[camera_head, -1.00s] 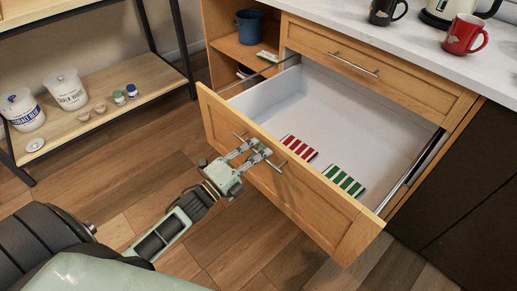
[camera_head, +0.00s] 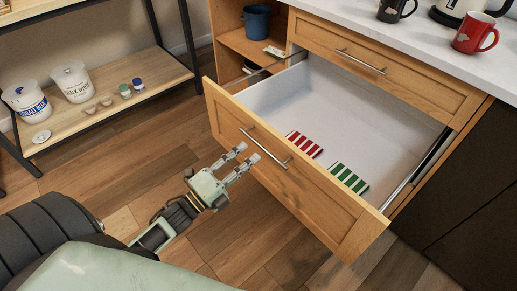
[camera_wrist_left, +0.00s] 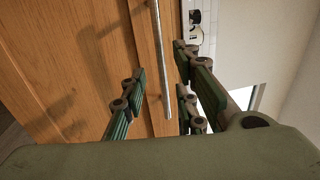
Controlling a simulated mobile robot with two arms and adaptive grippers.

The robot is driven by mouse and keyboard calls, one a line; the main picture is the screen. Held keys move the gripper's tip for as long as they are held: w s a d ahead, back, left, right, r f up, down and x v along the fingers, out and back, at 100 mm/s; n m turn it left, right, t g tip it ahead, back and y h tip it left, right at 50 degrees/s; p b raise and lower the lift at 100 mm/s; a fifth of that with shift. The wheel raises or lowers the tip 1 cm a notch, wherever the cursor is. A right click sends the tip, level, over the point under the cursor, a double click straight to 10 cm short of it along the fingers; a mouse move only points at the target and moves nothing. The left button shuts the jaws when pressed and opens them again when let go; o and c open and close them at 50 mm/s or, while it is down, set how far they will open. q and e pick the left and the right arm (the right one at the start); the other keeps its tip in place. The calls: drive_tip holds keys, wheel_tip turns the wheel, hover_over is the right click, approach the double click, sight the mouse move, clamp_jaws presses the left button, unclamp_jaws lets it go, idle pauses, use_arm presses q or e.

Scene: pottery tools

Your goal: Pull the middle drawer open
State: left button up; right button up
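The middle drawer (camera_head: 300,185) is wooden with a white inside, and it stands far out of the cabinet. Its bar handle (camera_head: 264,147) runs across the upper front, and the handle also shows in the left wrist view (camera_wrist_left: 163,62). My left gripper (camera_head: 248,154) is open and empty, just in front of the drawer, with its fingertips close to the handle but apart from it. In the left wrist view, the fingers (camera_wrist_left: 160,88) are spread to either side of the handle's line. My right gripper is not in view.
Inside the drawer lie a red-striped item (camera_head: 304,144) and a green-striped item (camera_head: 349,178). A closed top drawer (camera_head: 400,75) is above. A red mug (camera_head: 473,35) stands on the counter (camera_head: 430,30). A shelf (camera_head: 105,112) with tubs is at left. Floor between is clear.

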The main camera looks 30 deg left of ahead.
use_arm(q)
drive_tip(key=v, duration=0.5)
drive_tip(key=shift+s, duration=0.25)
drive_tip(key=shift+w, duration=0.1)
